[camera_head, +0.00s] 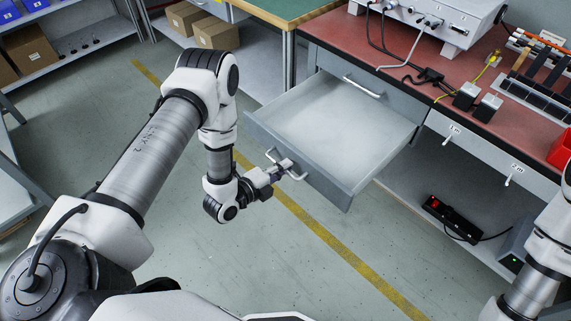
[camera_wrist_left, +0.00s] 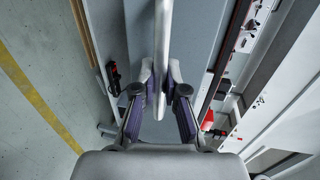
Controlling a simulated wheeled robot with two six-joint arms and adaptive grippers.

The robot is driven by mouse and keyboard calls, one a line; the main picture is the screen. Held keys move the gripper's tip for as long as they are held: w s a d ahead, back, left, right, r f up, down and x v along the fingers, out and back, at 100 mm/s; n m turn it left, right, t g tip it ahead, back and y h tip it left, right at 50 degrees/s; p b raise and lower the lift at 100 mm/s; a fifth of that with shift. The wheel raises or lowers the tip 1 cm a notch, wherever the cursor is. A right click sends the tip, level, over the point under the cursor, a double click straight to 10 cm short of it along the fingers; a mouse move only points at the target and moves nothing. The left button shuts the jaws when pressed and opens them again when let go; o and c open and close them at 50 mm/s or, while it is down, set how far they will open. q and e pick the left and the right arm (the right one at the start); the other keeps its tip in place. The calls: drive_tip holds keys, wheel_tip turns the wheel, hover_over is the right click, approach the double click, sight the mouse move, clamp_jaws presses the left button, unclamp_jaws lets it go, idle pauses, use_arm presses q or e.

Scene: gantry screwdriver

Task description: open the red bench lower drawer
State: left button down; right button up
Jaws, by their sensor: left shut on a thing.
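The red bench (camera_head: 315,27) stands at the upper right. Its lower drawer (camera_head: 345,115) is pulled far out; its pale inside looks empty. The drawer's bar handle (camera_head: 300,178) is on the grey front panel. My left gripper (camera_head: 283,166) is shut on this handle, in front of the panel. In the left wrist view the handle (camera_wrist_left: 162,40) runs between the two purple-sided fingers of the gripper (camera_wrist_left: 162,88). Above the open drawer, an upper drawer with its own handle (camera_head: 363,87) is closed. My right arm shows at the right edge, its gripper out of frame.
A grey instrument box (camera_head: 440,20) with cables, small blocks and a red bin (camera_head: 562,150) are on the bench. A black power strip (camera_head: 452,218) lies on the lower shelf. A green-topped bench (camera_head: 285,10) adjoins at left. The floor with the yellow line (camera_head: 320,230) is clear.

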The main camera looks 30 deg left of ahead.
use_arm(q)
drive_tip(key=c, duration=1.2)
unclamp_jaws()
drive_tip(key=v, duration=1.2)
drive_tip(key=shift+d, duration=0.1)
